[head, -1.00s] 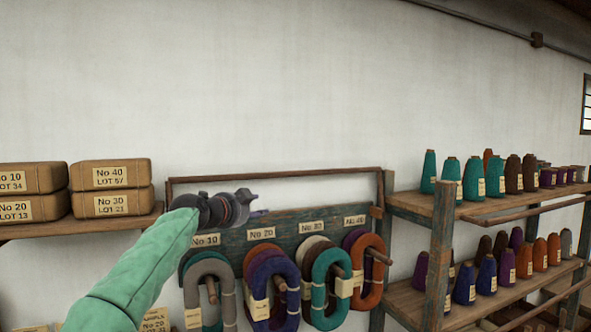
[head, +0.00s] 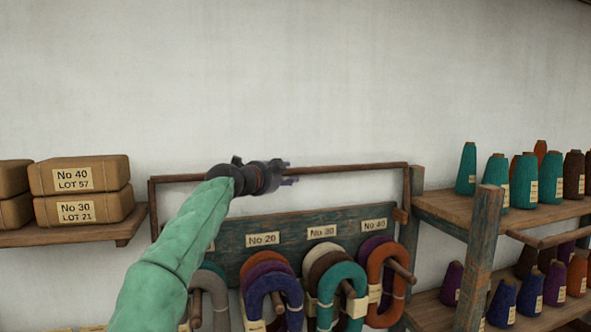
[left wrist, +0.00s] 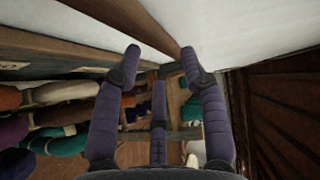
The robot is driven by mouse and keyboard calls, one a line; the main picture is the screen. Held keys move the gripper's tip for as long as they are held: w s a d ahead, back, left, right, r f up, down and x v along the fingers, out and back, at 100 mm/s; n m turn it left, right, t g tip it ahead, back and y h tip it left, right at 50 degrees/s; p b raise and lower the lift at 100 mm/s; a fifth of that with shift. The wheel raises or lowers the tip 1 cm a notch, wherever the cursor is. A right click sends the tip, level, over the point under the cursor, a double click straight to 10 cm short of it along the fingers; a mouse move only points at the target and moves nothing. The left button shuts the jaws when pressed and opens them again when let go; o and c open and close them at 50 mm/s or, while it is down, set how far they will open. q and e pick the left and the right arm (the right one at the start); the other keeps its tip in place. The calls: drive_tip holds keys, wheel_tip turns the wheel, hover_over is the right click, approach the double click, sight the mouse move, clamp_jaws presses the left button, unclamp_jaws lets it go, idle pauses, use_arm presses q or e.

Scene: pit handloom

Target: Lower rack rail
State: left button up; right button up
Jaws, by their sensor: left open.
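The rack rail (head: 350,168) is a thin brown bar across the top of the wall rack, with side arms running down at both ends. My left gripper (head: 287,173) is at the rail's middle and covers part of it. In the left wrist view its fingers (left wrist: 160,52) are open, and the rail (left wrist: 140,24) runs from the top toward the gap between the fingertips. I cannot tell whether they touch it. Below the rail is the blue-green board (head: 345,222) with number labels and several coloured yarn skeins (head: 388,285) on pegs. My right gripper is not in view.
Wrapped boxes (head: 80,190) sit on a wooden shelf (head: 120,233) at the left. A shelf stand (head: 478,250) with yarn cones (head: 467,168) is close by at the right. The wall above the rail is bare.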

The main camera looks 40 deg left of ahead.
sight(292, 173)
use_arm(q)
drive_tip(key=w, duration=0.1)
drive_tip(key=w+p, duration=0.1)
drive_tip(key=w, duration=0.2)
drive_tip(key=shift+w+a+f+p, duration=0.2)
drive_tip(key=shift+w+a+p, duration=0.1)
drive_tip(key=shift+p, duration=0.1)
drive_tip(key=shift+w, duration=0.45)
drive_tip(key=shift+w+f+p, duration=0.25)
drive_tip(key=shift+w+p, duration=0.05)
drive_tip(key=shift+w, duration=0.05)
drive_tip(key=shift+s, duration=0.15)
clamp_jaws()
